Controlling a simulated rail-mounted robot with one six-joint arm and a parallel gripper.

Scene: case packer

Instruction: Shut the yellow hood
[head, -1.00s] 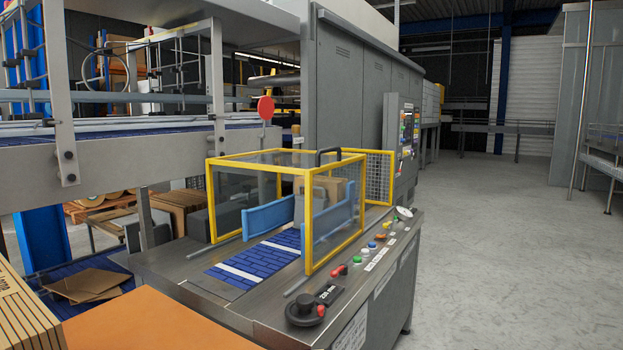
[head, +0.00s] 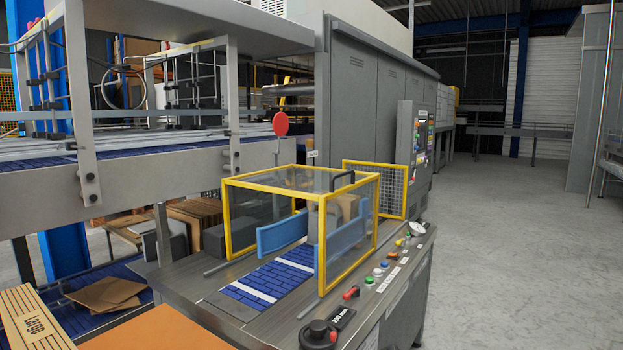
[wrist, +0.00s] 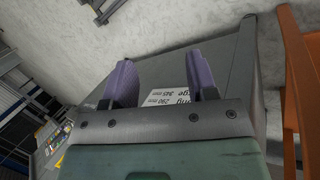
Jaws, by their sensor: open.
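The yellow hood (head: 325,198), a yellow-framed box with clear panels, stands over the blue belt (head: 262,282) in the head view. A black handle (head: 343,179) sits on its top edge. Blue guide plates and a brown carton (head: 342,208) show inside or through its panels. The near part of the belt lies uncovered in front of the hood. My gripper (wrist: 163,84) shows only in the wrist view, its two purple fingers apart with nothing between them. Beyond the fingers is a grey panel with a white printed label (wrist: 170,101). The hood is not recognisable in the wrist view.
A control ledge with a black knob (head: 318,333) and coloured buttons runs along the machine's right edge. A yellow-framed mesh panel (head: 375,188) stands behind the hood. An orange surface (head: 160,330) is at the near left. Open floor (head: 510,230) lies to the right.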

